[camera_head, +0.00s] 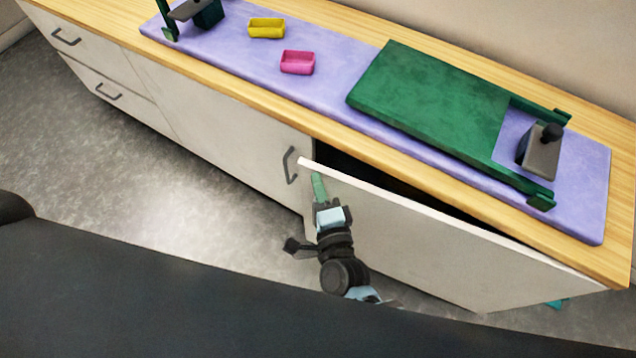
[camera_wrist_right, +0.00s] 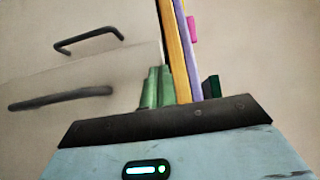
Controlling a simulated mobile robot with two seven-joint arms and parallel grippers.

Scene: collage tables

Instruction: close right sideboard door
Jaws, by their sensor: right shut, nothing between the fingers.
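The right sideboard door (camera_head: 430,245) is a pale panel standing ajar. Its free left edge is swung out from the cabinet, and a dark gap shows behind its top edge. My right gripper (camera_head: 318,183) has green fingers, shut and empty, in front of the door's outer face near that free edge. Whether they touch the door, I cannot tell. In the right wrist view the green fingers (camera_wrist_right: 158,88) are together, pointing toward the wooden top. My left gripper is not in view.
The closed left door (camera_head: 235,125) has a dark handle (camera_head: 291,165). Drawers (camera_head: 85,75) are further left. On the wooden top (camera_head: 590,260) lies a purple mat (camera_head: 345,65) with a green board (camera_head: 430,95), a yellow tray (camera_head: 266,28) and a pink tray (camera_head: 297,62). Grey floor is clear at left.

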